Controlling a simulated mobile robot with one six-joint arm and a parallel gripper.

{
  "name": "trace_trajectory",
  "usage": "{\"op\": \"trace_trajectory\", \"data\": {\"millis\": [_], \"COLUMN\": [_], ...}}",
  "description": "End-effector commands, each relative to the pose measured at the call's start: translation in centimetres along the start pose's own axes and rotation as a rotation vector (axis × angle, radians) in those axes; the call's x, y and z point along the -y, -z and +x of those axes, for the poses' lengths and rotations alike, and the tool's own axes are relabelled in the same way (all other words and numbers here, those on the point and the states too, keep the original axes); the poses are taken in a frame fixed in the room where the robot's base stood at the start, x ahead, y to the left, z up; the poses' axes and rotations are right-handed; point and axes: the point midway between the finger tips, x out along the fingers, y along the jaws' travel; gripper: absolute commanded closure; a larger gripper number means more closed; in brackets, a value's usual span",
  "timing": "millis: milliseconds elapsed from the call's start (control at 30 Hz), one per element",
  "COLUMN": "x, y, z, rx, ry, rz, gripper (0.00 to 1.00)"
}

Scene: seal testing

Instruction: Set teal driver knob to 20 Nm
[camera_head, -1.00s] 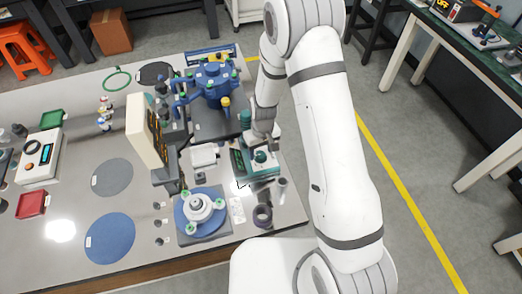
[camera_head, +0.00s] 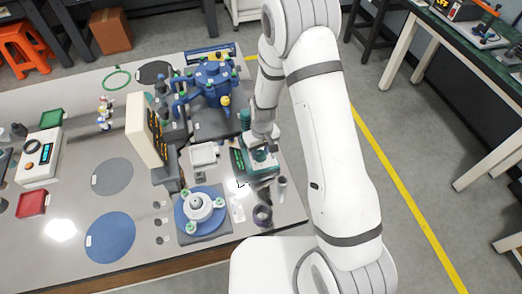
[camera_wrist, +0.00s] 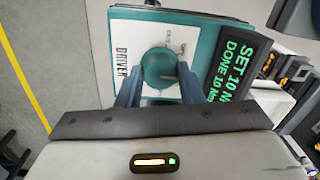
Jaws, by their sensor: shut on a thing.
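The teal driver unit (camera_head: 240,162) stands near the right edge of the table, below my white arm. In the wrist view its white face (camera_wrist: 125,50) carries the word DRIVER, and its dark display (camera_wrist: 238,65) reads SET 10 and DONE 10 in green. The round teal knob (camera_wrist: 160,68) sits on that face. My gripper (camera_wrist: 158,78) has its two blue-grey fingers on either side of the knob and is shut on it. The knob's scale marks are too small to read. In the head view my gripper (camera_head: 262,148) is at the driver, partly hiding it.
A blue multi-armed fixture (camera_head: 212,85) stands behind the driver. A tall display panel (camera_head: 148,130) and a white tray (camera_head: 203,155) are to its left.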

Motion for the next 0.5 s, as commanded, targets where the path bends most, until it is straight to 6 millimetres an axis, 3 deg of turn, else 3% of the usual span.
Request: {"op": "trace_trajectory", "data": {"millis": [267, 500], "x": [0.0, 0.01], "y": [-0.02, -0.04], "z": [0.1, 0.19], "rx": [-0.002, -0.008], "ry": [0.0, 0.0], "rz": [0.044, 0.186], "gripper": [0.89, 0.89]}}
